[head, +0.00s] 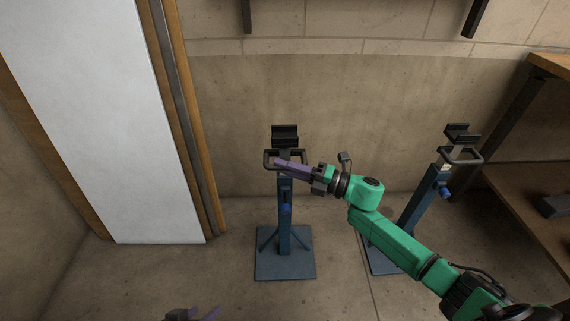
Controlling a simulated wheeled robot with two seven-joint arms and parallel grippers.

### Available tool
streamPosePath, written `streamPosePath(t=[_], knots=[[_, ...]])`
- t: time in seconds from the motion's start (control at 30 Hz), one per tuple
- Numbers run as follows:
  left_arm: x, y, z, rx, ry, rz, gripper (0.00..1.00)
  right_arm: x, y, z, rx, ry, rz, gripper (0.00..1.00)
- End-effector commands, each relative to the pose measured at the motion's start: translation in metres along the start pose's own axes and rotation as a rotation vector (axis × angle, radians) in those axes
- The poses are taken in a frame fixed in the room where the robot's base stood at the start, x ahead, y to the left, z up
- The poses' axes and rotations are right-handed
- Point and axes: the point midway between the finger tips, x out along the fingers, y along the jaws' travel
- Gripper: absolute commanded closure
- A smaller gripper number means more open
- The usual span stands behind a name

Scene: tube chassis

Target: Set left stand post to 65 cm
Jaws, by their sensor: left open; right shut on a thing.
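The left stand (286,232) is a blue post on a square blue base plate (284,268), upright against the back wall. It has a black cradle (285,136) on top, a dark handle loop (268,160) below that, and a blue knob (286,208) on the post. My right gripper (282,165), with purple fingers on a green arm, is shut on the handle loop and covers part of the upper post. My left gripper (205,314) shows only at the bottom edge; its fingers are apart and empty, away from the stand. I cannot read any height marks.
A second, similar stand (424,208) is at the right, partly behind my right arm. A wooden shelf (545,65) with dark legs is at the far right. A white panel door (95,120) with wooden frame is at the left. The floor left of the stand is clear.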

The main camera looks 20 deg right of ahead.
Motion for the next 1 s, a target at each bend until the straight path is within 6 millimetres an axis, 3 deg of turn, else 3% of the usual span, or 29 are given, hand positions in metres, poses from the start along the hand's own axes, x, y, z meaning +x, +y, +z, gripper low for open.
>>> streamPosePath(t=[0.1, 0.43, 0.47, 0.5, 0.53, 0.87, 1.0], knots=[[0.010, 0.007, -0.001, 0.000, 0.055, 0.022, 0.37, -0.001, -0.007, -0.001, 0.000, -0.001, -0.001, 1.00], [0.011, 0.009, -0.003, -0.001, 0.071, 0.027, 0.37, -0.001, -0.009, -0.002, 0.003, 0.000, -0.006, 1.00], [0.011, 0.009, -0.002, -0.001, 0.070, 0.027, 0.37, -0.001, -0.009, -0.002, 0.003, 0.000, -0.006, 0.73], [0.011, 0.009, -0.002, -0.001, 0.070, 0.027, 0.37, -0.001, -0.009, -0.002, 0.003, 0.000, -0.006, 0.57], [0.011, 0.009, -0.002, -0.001, 0.070, 0.027, 0.37, -0.001, -0.009, -0.002, 0.003, 0.000, -0.006, 0.50], [0.011, 0.009, -0.002, -0.001, 0.067, 0.026, 0.37, -0.002, -0.006, -0.001, 0.000, -0.001, -0.001, 0.50], [0.008, 0.007, -0.001, 0.000, 0.048, 0.020, 0.37, -0.016, -0.006, 0.000, 0.000, -0.003, -0.003, 0.50]])
